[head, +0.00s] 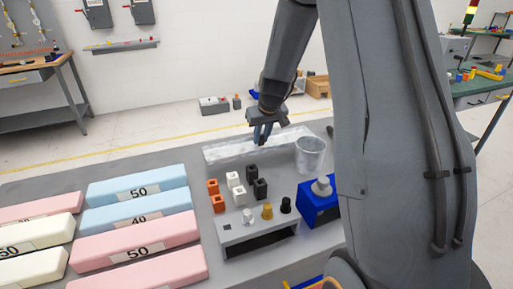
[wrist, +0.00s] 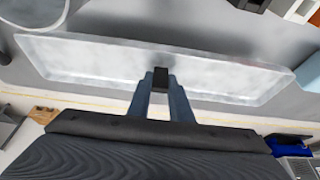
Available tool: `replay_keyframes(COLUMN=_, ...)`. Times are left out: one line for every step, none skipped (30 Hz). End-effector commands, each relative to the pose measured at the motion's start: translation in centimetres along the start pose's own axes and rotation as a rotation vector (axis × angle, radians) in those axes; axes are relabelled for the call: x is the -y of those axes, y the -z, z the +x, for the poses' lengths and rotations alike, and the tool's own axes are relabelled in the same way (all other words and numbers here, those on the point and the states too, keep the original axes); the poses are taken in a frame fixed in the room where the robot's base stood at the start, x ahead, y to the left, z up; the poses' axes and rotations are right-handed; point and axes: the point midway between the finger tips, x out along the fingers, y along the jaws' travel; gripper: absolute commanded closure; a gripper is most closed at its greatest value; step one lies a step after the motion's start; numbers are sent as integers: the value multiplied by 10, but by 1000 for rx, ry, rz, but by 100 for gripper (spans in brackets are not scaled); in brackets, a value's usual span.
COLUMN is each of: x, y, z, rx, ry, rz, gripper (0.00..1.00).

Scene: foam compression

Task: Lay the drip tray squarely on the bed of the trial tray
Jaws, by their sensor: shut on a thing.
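The drip tray (head: 222,152) is a long, shallow, cloudy clear tray at the back of the grey bench in the head view. In the wrist view the drip tray (wrist: 90,60) spans most of the picture, its long side running across. My gripper (head: 262,138) is over the tray, pointing down. In the wrist view my gripper (wrist: 160,82) is shut on a small dark block at the middle of the tray, which seems to be its grip. I cannot tell whether the tray rests or hangs just above the bench. I cannot pick out a separate trial tray.
A clear beaker (head: 310,155) stands close to the tray's right end. Small orange, white and black blocks (head: 260,188), a grey stand (head: 255,238) with knobbed weights and a blue box (head: 318,208) lie nearer. Foam bars (head: 138,245) fill the left. My arm hides the right.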

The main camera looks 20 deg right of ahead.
Motion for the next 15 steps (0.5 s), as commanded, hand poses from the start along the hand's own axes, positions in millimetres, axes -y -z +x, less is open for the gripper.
replay_keyframes(x=0, y=-2, z=4, rx=0, ry=0, rz=1, gripper=100)
replay_keyframes(x=0, y=-4, z=8, rx=1, ry=0, rz=2, gripper=100)
replay_keyframes(x=0, y=-6, z=13, rx=3, ry=0, rz=2, gripper=100)
replay_keyframes(x=-1, y=-8, z=17, rx=3, ry=-1, rz=2, gripper=100)
replay_keyframes(x=-1, y=-10, z=21, rx=2, ry=-1, rz=3, gripper=100)
replay_keyframes(x=-1, y=-12, z=26, rx=2, ry=0, rz=3, gripper=100)
replay_keyframes(x=-2, y=-13, z=30, rx=1, ry=-1, rz=4, gripper=100)
replay_keyframes(x=-2, y=-14, z=33, rx=1, ry=-1, rz=3, gripper=100)
replay_keyframes(x=-2, y=-15, z=35, rx=0, ry=-2, rz=3, gripper=100)
replay_keyframes(x=-2, y=-15, z=37, rx=0, ry=-2, rz=3, gripper=100)
replay_keyframes(x=-2, y=-15, z=37, rx=-1, ry=-2, rz=3, gripper=100)
replay_keyframes(x=-2, y=-15, z=38, rx=-1, ry=-2, rz=3, gripper=100)
replay_keyframes(x=-2, y=-15, z=38, rx=-2, ry=-2, rz=3, gripper=100)
replay_keyframes(x=-2, y=-15, z=38, rx=-2, ry=-2, rz=3, gripper=100)
replay_keyframes(x=-2, y=-15, z=38, rx=-2, ry=-2, rz=2, gripper=100)
